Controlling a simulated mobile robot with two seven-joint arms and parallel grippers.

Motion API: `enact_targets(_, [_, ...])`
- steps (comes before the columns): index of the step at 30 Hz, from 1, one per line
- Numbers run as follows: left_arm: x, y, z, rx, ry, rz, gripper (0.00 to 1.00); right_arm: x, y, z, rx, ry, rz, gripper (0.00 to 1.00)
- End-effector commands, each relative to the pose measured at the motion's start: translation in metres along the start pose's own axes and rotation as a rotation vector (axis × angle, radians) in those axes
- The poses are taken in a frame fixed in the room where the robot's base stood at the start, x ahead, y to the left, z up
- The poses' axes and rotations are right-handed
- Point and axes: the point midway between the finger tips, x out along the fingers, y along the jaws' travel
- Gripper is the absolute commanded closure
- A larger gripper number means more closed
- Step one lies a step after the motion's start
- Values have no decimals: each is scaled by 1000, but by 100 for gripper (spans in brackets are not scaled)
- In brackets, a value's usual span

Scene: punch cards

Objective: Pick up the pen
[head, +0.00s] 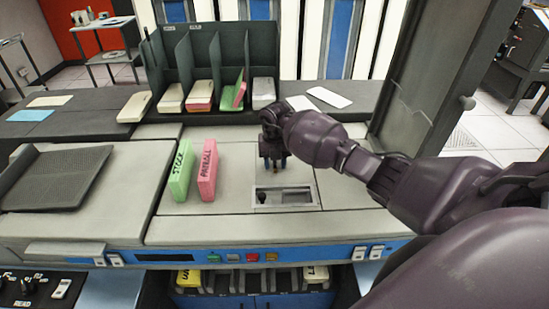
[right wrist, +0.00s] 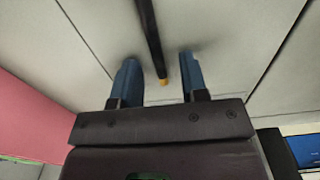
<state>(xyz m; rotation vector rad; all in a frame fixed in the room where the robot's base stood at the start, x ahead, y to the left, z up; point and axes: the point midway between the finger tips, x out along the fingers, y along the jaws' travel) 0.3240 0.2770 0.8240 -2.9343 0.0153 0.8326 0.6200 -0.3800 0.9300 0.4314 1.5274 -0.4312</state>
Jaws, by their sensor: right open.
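The pen (right wrist: 148,35) is a thin black stick with a yellow-orange end in the right wrist view. It lies on the pale machine top (head: 225,220), and its yellow end reaches between the two blue fingers of my right gripper (right wrist: 158,57). The fingers stand apart on either side of it, with gaps showing. In the head view my right gripper (head: 274,164) points down over the machine top, just behind a recessed slot, and hides most of the pen. My left gripper is not in view.
A green card stack (head: 181,171) and a pink card stack (head: 207,171) stand left of the gripper. The recessed slot (head: 284,197) lies in front. A dark divided rack (head: 213,55) with card stacks stands behind. A grey upright panel (head: 425,75) stands at right.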

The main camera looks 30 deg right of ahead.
Motion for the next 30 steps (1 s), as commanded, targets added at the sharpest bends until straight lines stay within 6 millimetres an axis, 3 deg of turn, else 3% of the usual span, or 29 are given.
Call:
enact_targets(2, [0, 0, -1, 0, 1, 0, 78, 0, 0, 0, 0, 0, 0, 63])
enact_targets(9, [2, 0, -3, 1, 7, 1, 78, 0, 0, 0, 0, 0, 0, 100])
enact_targets(23, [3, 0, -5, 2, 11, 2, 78, -2, 0, 0, 0, 0, 0, 100])
enact_targets(30, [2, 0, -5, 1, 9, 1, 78, -29, -1, 1, -1, -4, -1, 100])
